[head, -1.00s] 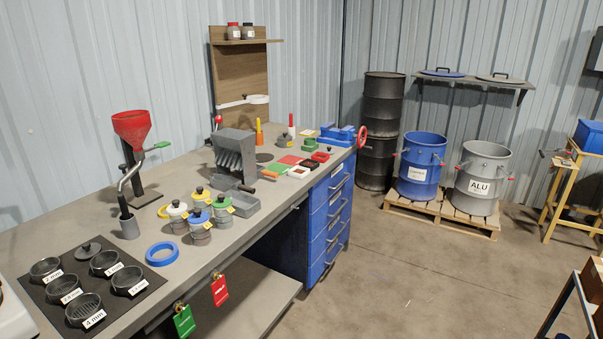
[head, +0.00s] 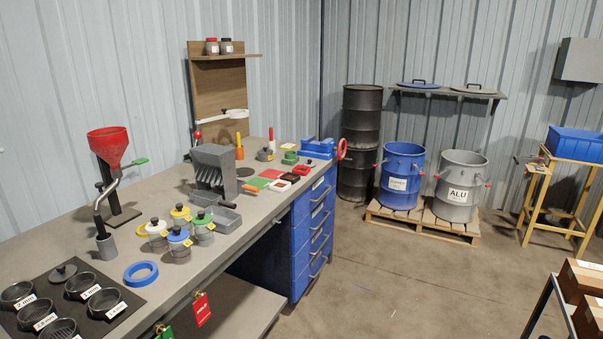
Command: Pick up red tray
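A small red tray (head: 302,170) lies on the workbench near its right front edge, above the blue drawers. A small black tray (head: 290,177) and a small white tray (head: 279,186) lie in a row with it, towards the viewer. The red tray is small in the picture, so its contents cannot be made out. Neither of my grippers is in view.
The grey workbench (head: 75,240) runs along the left wall. A red flat pad (head: 271,174) and a blue vise (head: 318,150) are near the trays. Open floor (head: 400,275) lies right of the blue drawers (head: 313,230). Blue (head: 401,172) and grey drums (head: 460,185) stand behind.

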